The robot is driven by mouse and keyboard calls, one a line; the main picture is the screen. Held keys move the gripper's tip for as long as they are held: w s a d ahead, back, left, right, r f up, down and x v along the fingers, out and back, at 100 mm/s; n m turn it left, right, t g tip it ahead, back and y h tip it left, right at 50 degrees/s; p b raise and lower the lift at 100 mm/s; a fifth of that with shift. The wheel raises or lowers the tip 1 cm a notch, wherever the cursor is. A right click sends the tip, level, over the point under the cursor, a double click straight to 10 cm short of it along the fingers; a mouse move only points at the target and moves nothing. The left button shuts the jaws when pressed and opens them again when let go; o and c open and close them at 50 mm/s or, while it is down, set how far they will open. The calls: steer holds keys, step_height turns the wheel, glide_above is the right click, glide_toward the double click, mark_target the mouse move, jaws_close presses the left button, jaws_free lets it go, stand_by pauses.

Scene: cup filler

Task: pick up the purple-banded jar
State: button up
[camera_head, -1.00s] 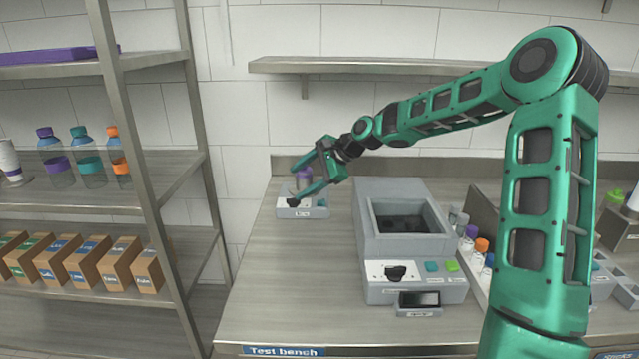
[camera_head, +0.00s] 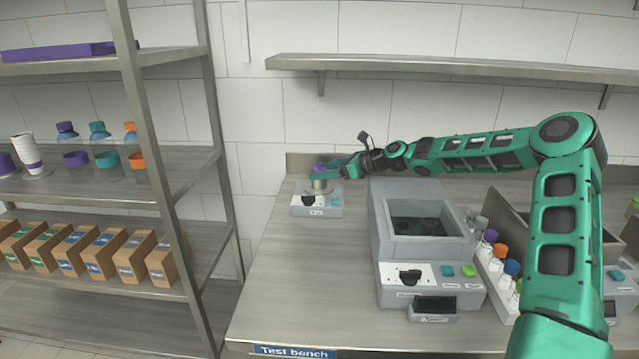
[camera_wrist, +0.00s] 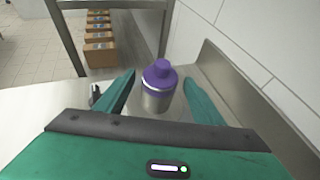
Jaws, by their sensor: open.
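The purple-banded jar (camera_wrist: 158,88) stands upright in the wrist view, with a purple cap and shoulder over a metallic-looking body. In the head view the jar (camera_head: 319,184) is at the small grey device at the back left of the bench, partly hidden by my gripper. My gripper (camera_wrist: 160,95) is open, with one green finger on each side of the jar. Gaps show between the fingers and the jar. In the head view my gripper (camera_head: 330,176) is level, reaching in from the right at the jar's height.
The small grey device (camera_head: 317,207) with a black knob is under the jar. A larger grey machine (camera_head: 395,250) stands to its right on the bench. A wall (camera_wrist: 275,40) and raised back edge (camera_wrist: 245,95) run close to my gripper. Shelves (camera_head: 190,165) stand at left.

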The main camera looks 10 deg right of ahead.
steer(key=shift+x, duration=3)
steer(key=shift+r, duration=0.1)
steer(key=c, duration=1.2)
